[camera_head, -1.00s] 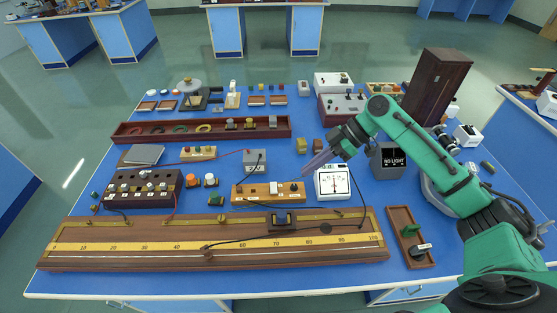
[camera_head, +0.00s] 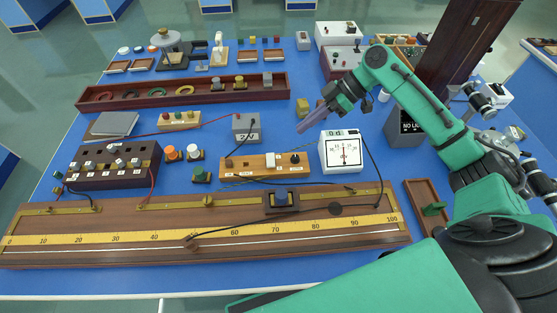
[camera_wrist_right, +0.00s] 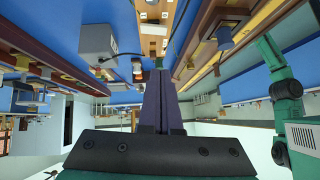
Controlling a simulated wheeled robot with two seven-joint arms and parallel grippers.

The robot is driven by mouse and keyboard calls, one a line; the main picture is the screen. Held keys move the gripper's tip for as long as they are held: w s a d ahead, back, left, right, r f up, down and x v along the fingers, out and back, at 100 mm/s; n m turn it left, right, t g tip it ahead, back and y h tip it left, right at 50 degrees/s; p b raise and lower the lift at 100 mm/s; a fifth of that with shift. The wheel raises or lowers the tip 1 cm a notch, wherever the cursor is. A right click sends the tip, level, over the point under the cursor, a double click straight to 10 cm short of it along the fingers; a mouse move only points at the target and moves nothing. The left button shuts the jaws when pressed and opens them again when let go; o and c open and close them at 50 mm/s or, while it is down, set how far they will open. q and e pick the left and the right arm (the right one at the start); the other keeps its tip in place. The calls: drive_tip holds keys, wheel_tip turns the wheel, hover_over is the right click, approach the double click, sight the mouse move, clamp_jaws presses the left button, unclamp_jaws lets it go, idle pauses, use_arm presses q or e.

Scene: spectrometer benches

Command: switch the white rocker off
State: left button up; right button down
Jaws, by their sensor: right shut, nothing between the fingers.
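The white rocker (camera_head: 257,161) sits in the middle of a small wooden board (camera_head: 232,168), which also carries a dark knob and small terminals. I cannot tell which way the rocker is tilted. My right gripper (camera_head: 301,129) is shut and empty, its purple fingers pointing down and left. In the head view it shows beyond the board and to its right, apart from the rocker. In the right wrist view the shut fingers (camera_wrist_right: 159,75) point away from the camera. My left gripper is not visible.
Dark leads run around the board. A long ruler bench (camera_head: 110,238) lies in front. An orange knob (camera_head: 171,153) stands to the left.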

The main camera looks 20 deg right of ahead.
drive_tip(key=p, duration=0.3)
hover_over(269, 163)
drive_tip(key=d, duration=0.3)
wheel_tip(269, 163, down, 6)
drive_tip(key=shift+f, duration=0.25)
drive_tip(key=f, duration=0.2)
drive_tip(key=f+p, duration=0.1)
drive_tip(key=f, duration=0.1)
drive_tip(key=shift+s+a, duration=0.1)
drive_tip(key=shift+s, duration=0.1)
drive_tip(key=shift+f, duration=0.25)
